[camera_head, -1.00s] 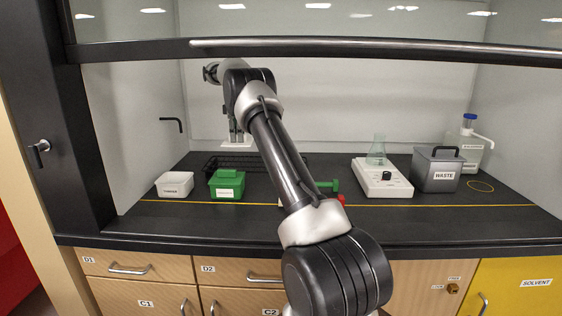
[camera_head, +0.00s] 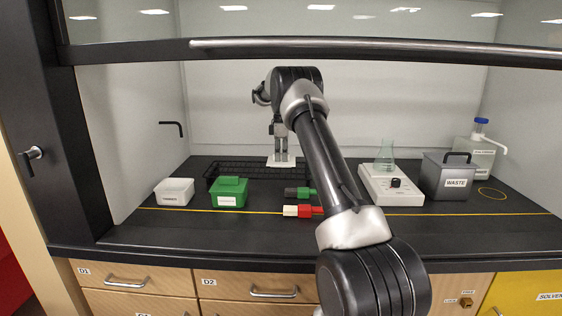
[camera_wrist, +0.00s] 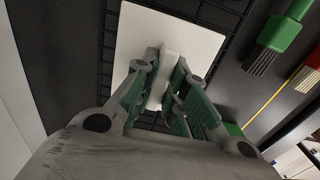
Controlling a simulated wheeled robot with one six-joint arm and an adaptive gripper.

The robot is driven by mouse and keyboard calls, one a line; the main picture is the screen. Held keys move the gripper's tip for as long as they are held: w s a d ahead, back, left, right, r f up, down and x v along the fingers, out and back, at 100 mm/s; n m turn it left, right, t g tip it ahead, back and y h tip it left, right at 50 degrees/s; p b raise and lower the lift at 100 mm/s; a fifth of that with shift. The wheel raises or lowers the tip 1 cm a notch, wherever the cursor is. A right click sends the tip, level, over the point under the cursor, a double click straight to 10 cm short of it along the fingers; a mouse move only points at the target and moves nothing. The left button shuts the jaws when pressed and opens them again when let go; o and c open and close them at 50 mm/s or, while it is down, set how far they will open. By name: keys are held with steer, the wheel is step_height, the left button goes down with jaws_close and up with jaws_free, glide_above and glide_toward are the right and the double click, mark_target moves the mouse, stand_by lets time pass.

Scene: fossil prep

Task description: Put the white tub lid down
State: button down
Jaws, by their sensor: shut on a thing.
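The white tub lid (camera_head: 281,162) is a flat white plate with a raised grip. It shows large in the wrist view (camera_wrist: 200,45). My gripper (camera_head: 281,155) is shut on the lid's grip, with a green-padded finger on each side (camera_wrist: 168,95). The lid is over or just behind the right part of the black wire rack (camera_head: 245,171); I cannot tell whether it touches anything. The white tub (camera_head: 175,194) stands open at the left of the worktop, well left of the lid.
A green lidded box (camera_head: 229,193) stands beside the white tub. A green-handled brush (camera_head: 308,192) and a red-and-white one (camera_head: 303,211) lie in front of the lid. A white hotplate (camera_head: 391,186) with flask (camera_head: 385,156) and a grey waste bin (camera_head: 447,176) stand right. The front strip is clear.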

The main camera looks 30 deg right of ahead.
steer(key=shift+a+f, duration=0.1)
steer(key=shift+f, duration=1)
steer(key=c, duration=1.5)
jaws_free()
steer(key=shift+f, duration=0.1)
steer(key=shift+o, duration=0.2)
step_height(320, 180, up, 12)
steer(key=shift+r, duration=0.15)
steer(key=shift+w, duration=0.1)
